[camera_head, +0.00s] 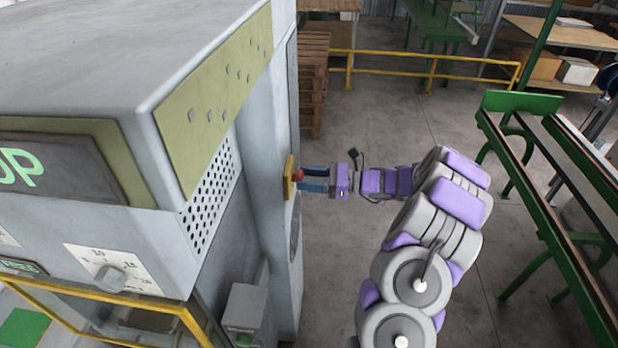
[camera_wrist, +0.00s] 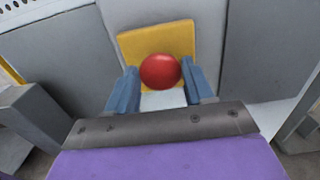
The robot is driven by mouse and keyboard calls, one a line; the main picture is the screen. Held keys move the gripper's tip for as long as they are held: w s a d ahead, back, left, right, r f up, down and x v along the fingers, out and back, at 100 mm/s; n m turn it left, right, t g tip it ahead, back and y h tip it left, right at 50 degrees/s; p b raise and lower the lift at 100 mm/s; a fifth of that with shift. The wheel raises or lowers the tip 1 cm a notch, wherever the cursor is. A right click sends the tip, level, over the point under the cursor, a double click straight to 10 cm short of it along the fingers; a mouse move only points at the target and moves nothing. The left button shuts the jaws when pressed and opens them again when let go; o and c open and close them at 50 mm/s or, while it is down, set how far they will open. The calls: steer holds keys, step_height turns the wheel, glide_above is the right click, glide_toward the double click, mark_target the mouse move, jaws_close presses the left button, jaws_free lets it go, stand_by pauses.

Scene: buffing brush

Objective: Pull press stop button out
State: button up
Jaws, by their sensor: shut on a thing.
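The stop button (camera_wrist: 160,71) is a red round knob on a yellow plate (camera_wrist: 135,42) in the wrist view. In the head view the red button (camera_head: 299,175) shows as a small spot in front of the yellow plate (camera_head: 289,178) on the side of the grey press (camera_head: 255,140). My gripper (camera_wrist: 160,84) has its two blue fingers on either side of the button, shut on it. In the head view my gripper (camera_head: 304,179) reaches level from the right to the plate. The button's stem is hidden behind the knob.
A yellow rail (camera_head: 432,66) and stacked wooden pallets (camera_head: 312,75) stand behind. A green-framed conveyor (camera_head: 550,180) runs along the right. A yellow guard frame (camera_head: 100,305) is at the press's lower front. Open floor lies between press and conveyor.

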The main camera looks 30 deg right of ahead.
jaws_close()
steer(key=shift+d+r, duration=0.1)
steer(key=shift+p, duration=0.35)
steer(key=shift+s+d+p, duration=0.3)
steer(key=shift+d+p, duration=0.15)
steer(key=shift+p, duration=0.05)
steer(key=shift+o, duration=1.4)
jaws_free()
steer(key=o, duration=0.4)
steer(key=shift+d, duration=0.2)
steer(key=shift+c, duration=0.2)
steer(key=shift+s, duration=0.1)
